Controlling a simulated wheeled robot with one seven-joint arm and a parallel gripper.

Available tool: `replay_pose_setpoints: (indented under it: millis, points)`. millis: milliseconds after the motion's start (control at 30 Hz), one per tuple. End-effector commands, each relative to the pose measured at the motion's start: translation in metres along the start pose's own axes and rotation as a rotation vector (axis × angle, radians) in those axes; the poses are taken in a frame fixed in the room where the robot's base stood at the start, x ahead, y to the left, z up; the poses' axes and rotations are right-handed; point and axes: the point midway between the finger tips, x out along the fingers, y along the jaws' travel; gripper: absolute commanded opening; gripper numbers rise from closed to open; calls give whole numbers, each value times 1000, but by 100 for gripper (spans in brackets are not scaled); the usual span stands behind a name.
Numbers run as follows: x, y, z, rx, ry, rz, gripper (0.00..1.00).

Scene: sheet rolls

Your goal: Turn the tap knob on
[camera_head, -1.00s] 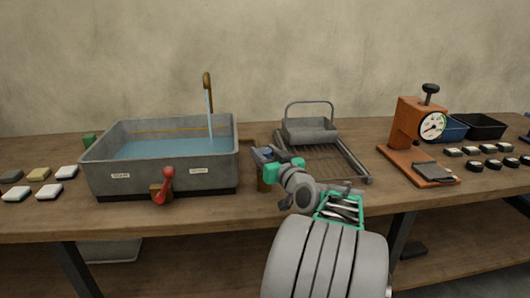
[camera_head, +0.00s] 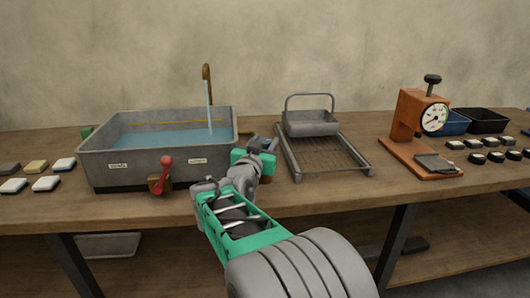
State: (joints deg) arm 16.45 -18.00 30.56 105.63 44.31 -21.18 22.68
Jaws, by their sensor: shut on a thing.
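A brown curved tap spout (camera_head: 207,74) rises behind the grey basin (camera_head: 105,172), and a thin stream of water (camera_head: 210,118) runs from it into the basin. The basin holds blue water (camera_head: 165,139). My gripper (camera_head: 262,144) is at the right of the basin, shut on what appears to be the tap knob. The knob is mostly hidden by the fingers; a brown part (camera_head: 265,181) shows below them. A red lever (camera_head: 163,173) on a brass block stands at the basin's front wall.
A wire rack (camera_head: 335,163) with a grey handled tray (camera_head: 311,123) stands close to the right of my gripper. An orange press with a dial (camera_head: 407,115) is farther right. Several pale blocks (camera_head: 35,167) lie left of the basin. The bench front (camera_head: 120,210) is mostly clear.

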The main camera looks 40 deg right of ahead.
Motion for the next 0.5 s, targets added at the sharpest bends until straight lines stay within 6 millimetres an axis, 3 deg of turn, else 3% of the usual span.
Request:
replay_pose_setpoints:
  millis: [33,500]
  points:
    - [0,-3,7,0,-3,12,1]
    - [1,0,2,-3,-2,76,1]
